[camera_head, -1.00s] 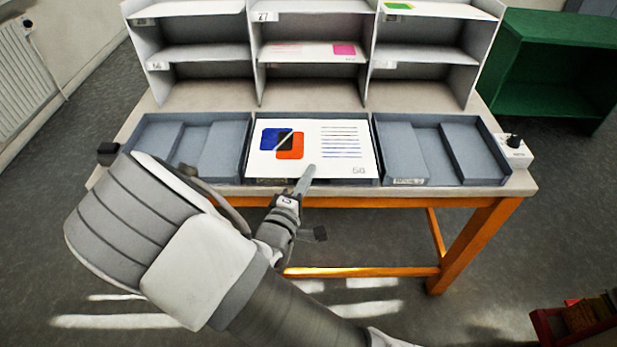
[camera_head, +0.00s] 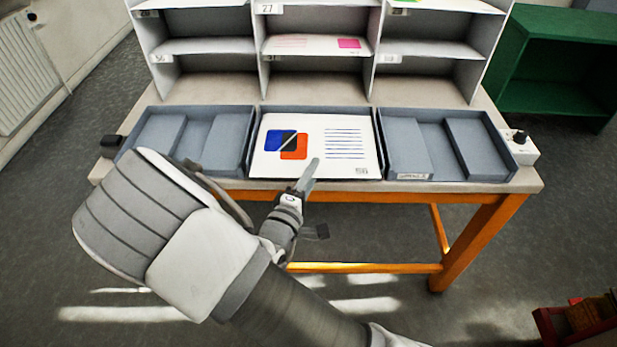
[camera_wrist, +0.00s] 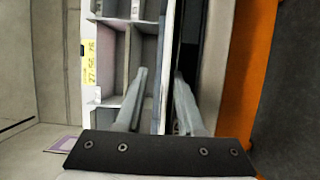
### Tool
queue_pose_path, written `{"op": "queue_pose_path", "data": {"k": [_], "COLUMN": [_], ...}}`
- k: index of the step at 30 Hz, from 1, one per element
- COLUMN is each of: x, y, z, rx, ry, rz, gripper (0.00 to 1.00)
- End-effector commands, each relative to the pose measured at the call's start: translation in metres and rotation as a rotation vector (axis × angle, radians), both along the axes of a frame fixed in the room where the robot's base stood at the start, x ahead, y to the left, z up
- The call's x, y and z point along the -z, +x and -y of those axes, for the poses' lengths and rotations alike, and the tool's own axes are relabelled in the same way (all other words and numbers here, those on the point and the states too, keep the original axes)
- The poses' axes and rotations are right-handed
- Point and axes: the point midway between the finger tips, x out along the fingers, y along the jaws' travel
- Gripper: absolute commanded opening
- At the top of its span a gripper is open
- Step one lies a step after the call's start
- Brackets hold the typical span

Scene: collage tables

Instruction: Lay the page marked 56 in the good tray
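A white page (camera_head: 310,165) with a blue and an orange square and several printed lines lies in the middle tray (camera_head: 377,130). A mark in its corner is too blurred to read. My gripper (camera_head: 308,172) is at the page's front edge. In the wrist view its two fingers (camera_wrist: 160,85) stand apart with a gap between them, one on each side of the tray's pale edge. The page itself is hard to make out there. The left tray (camera_head: 230,135) and the right tray (camera_head: 480,150) look empty. I cannot read which tray is labelled good.
A grey shelf unit (camera_head: 260,50) with labelled compartments stands behind the trays; one shelf holds a sheet with a pink patch (camera_head: 349,43). A small white box with a black knob (camera_head: 522,148) sits at the table's right end. A green cabinet (camera_head: 555,70) stands behind right.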

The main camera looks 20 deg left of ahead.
Motion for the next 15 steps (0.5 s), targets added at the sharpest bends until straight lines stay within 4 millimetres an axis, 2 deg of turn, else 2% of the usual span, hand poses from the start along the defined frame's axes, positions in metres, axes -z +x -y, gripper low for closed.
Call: {"op": "queue_pose_path", "data": {"k": [5,8,15], "x": [-0.001,-0.001,-0.002], "y": [-0.015,-0.034,-0.093], "z": [-0.003,-0.006,-0.014], "rx": [-0.002,-0.004,-0.006], "ry": [0.000,-0.001,-0.002], "rz": [-0.001,-0.002,-0.002], "gripper": [0.38,0.38,0.38]}}
